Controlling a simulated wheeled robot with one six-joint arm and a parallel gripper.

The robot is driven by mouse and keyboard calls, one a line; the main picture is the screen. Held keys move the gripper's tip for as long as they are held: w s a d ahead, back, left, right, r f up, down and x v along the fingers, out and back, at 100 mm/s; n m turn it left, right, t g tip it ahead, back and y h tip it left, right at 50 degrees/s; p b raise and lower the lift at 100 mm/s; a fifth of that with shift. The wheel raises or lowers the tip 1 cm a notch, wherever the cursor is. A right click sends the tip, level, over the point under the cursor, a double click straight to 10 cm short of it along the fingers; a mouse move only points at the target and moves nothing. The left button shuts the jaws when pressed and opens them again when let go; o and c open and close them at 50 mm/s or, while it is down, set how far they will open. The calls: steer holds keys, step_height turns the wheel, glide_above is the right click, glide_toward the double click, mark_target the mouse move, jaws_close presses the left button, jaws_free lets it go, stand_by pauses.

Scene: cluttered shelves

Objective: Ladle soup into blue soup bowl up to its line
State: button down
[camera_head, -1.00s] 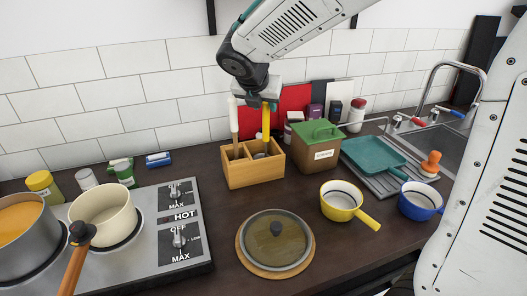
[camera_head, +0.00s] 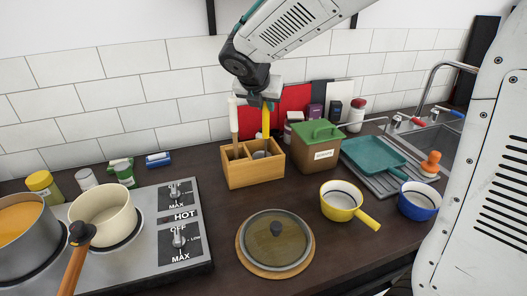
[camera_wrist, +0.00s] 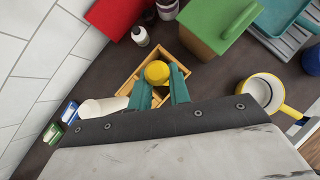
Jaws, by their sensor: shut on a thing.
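A yellow-handled utensil (camera_head: 266,118) stands upright in the wooden holder (camera_head: 240,177). My gripper (camera_head: 266,101) is above the holder and shut on the handle's upper end. In the wrist view, its teal fingers (camera_wrist: 160,90) are on either side of the round yellow handle top (camera_wrist: 157,72). The utensil's lower end is mostly hidden in the holder. The grey pot (camera_head: 35,240) on the stove at far left holds orange soup (camera_head: 15,222). The blue bowl (camera_head: 418,208), with a white inside and a dark line, stands at right near the sink.
A cream pot (camera_head: 105,215) stands on the stove (camera_head: 150,250). A lidded dish (camera_head: 275,242), a yellow pan (camera_head: 340,208) and a green-lidded box (camera_head: 318,150) stand on the counter. A teal tray (camera_head: 372,155) lies by the sink.

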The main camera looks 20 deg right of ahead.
step_height(320, 180, up, 8)
stand_by(0.8)
